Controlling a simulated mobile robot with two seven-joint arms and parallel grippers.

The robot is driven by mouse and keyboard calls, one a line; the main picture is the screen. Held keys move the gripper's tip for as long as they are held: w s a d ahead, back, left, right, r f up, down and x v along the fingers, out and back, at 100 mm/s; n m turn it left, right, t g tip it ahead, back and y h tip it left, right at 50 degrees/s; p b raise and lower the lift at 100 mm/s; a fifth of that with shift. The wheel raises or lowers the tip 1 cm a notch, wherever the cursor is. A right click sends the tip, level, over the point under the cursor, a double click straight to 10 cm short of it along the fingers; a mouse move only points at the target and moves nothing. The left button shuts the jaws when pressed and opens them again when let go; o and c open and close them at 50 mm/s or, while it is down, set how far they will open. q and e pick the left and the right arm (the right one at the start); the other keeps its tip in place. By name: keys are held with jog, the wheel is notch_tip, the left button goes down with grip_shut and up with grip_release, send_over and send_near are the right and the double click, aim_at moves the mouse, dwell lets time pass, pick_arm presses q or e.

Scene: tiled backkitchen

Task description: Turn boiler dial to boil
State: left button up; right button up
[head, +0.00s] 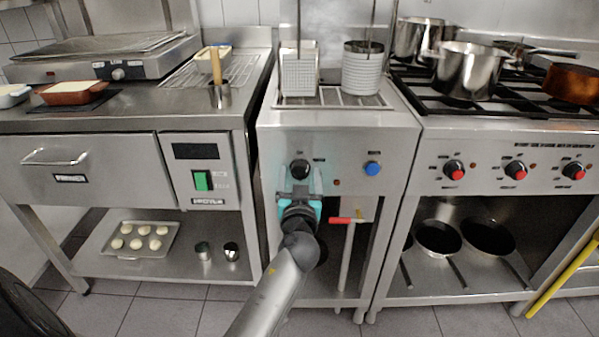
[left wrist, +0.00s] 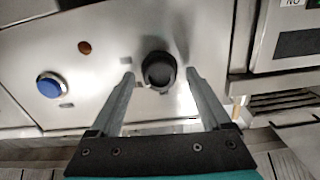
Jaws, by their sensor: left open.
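The boiler's black dial (head: 299,169) is on the steel front panel of the middle unit, left of a blue button (head: 372,168). My left gripper (head: 300,176) reaches up to the dial from below and is open. In the left wrist view, its two fingertips (left wrist: 160,74) stand on either side of the dial (left wrist: 158,72), with gaps visible between the fingers and the knob. I cannot tell how deep the fingers reach along it. The blue button (left wrist: 49,86) also shows there. The dial's markings are too small to read. My right gripper is not in view.
A white basket (head: 299,75) and a ribbed grey one (head: 362,72) stand on the boiler top. A red lever (head: 346,220) sticks out below the panel, right of my gripper. The stove (head: 480,160) with red-capped knobs is at right, and a drawer counter (head: 90,165) at left.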

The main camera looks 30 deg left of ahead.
pick_arm(q)
grip_shut()
dwell(0.7)
